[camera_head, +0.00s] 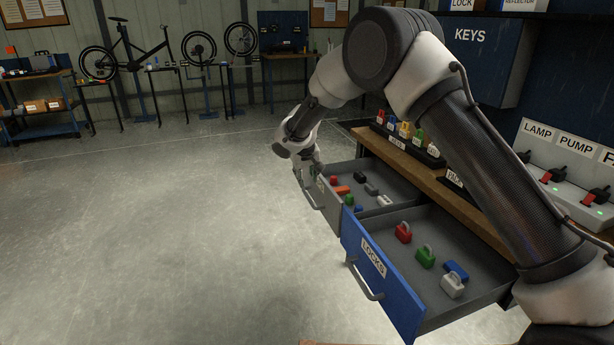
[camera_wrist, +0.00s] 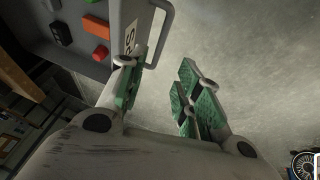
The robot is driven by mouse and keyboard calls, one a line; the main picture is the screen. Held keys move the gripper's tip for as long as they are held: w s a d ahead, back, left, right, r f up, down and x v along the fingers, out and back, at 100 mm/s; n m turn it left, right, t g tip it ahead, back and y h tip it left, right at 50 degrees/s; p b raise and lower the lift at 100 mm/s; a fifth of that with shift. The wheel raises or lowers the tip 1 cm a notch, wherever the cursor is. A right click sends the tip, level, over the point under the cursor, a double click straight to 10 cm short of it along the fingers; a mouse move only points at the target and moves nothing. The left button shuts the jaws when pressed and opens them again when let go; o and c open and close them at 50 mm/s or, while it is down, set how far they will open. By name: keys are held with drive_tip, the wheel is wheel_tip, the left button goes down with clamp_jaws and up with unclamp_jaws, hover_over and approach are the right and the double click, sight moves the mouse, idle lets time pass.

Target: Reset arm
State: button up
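My arm reaches across the right of the head view, and my gripper (camera_head: 309,178) is at the front of the open grey drawer (camera_head: 331,204). In the wrist view my gripper (camera_wrist: 160,82) has its green-padded fingers spread apart with only floor showing between the tips. The grey drawer's handle (camera_wrist: 168,22) is just beyond the left finger. I cannot tell whether that finger touches the handle or drawer front. The blue LOCKS drawer (camera_head: 362,262) is also open, nearer to me, holding red, green, blue and white padlocks.
The grey drawer holds several small coloured pieces. Above the drawers is a wooden bench (camera_head: 418,170) with a rack of padlocks (camera_head: 408,138) and a LAMP/PUMP switch panel (camera_head: 566,165). A KEYS cabinet (camera_head: 484,55) hangs above. Open concrete floor (camera_head: 150,230) lies left.

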drive_tip(key=s+d+r+m, duration=0.1)
drive_tip(key=s+d+r, duration=0.5)
drive_tip(key=d+r, duration=0.6)
drive_tip(key=s+d+r+m, duration=0.2)
drive_tip(key=s+d+r, duration=0.4)
drive_tip(key=d+r, duration=0.7)
drive_tip(key=s+d+r+m, duration=0.1)
drive_tip(key=s+d+r, duration=0.2)
drive_tip(key=s+d, duration=1.05)
drive_tip(key=s+d+f, duration=0.1)
drive_tip(key=s+f, duration=0.1)
drive_tip(key=s, duration=0.8)
drive_tip(key=s+d+f+m, duration=0.1)
drive_tip(key=s+d, duration=0.1)
drive_tip(key=s, duration=0.8)
drive_tip(key=shift+s+d+f+g, duration=0.2)
drive_tip(key=shift+s+f+g, duration=0.2)
